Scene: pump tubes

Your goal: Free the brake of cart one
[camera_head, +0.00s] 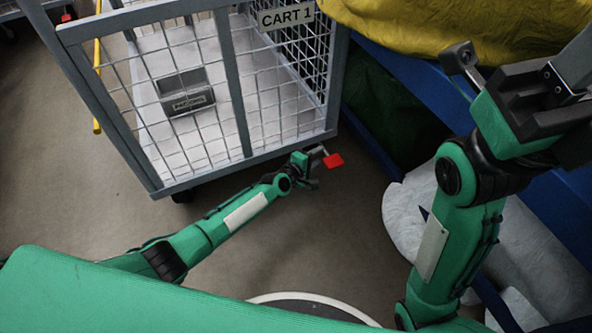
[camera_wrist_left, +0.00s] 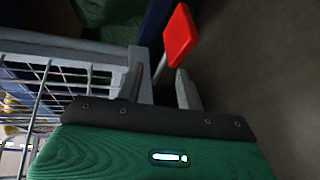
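Cart one (camera_head: 185,102) is a grey wire-mesh cart with a "CART 1" sign (camera_head: 286,17) at the upper middle of the head view. A red brake pedal (camera_head: 333,160) sticks out low by its near right corner. It also shows in the left wrist view as a red plate (camera_wrist_left: 180,33) on a thin pale stem. My left gripper (camera_head: 316,166) is low beside the cart corner, right at the pedal. In the wrist view its two fingers (camera_wrist_left: 160,85) stand apart, with the stem just beyond the gap; contact cannot be told. My right gripper (camera_head: 520,82) is raised at the right.
A dark box with a label (camera_head: 187,98) sits on the cart floor. A yellow cover (camera_head: 450,25) over blue structure (camera_head: 415,75) and crumpled pale sheeting (camera_head: 408,210) stand to the right. A yellow pole (camera_head: 97,85) is left. Bare floor (camera_head: 330,225) lies in front of the cart.

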